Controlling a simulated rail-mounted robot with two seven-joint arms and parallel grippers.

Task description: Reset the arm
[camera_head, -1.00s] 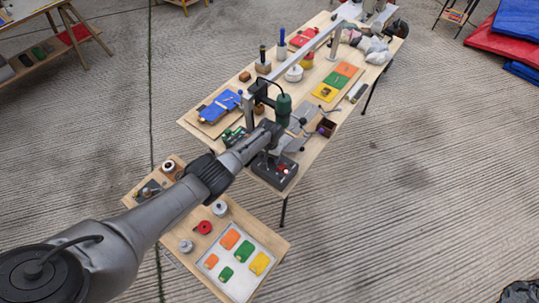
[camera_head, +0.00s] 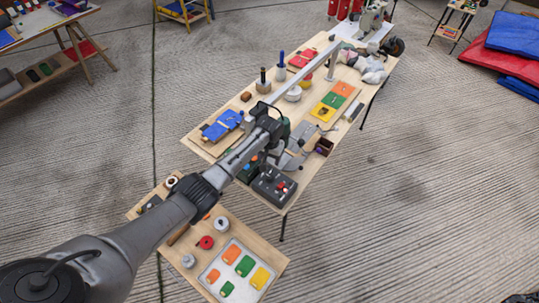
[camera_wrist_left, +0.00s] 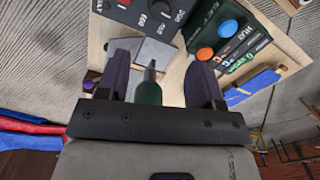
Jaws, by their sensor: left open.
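My left arm comes in from the lower left in the head view. Its gripper (camera_head: 272,126) is over the near half of the long wooden table (camera_head: 225,148). In the left wrist view the two dark fingers (camera_wrist_left: 160,78) stand apart. A black control box (camera_head: 272,186) with knobs is on the table's near end, also seen in the wrist view (camera_wrist_left: 150,12). My right gripper is not in view.
A smaller table holds a tray (camera_head: 212,271) of coloured patches, a red roll (camera_head: 206,242) and spools. A blue folded piece (camera_head: 222,125), pots and coloured squares (camera_head: 333,101) lie on the long table. Blue and red mats (camera_head: 500,62) are at the far right.

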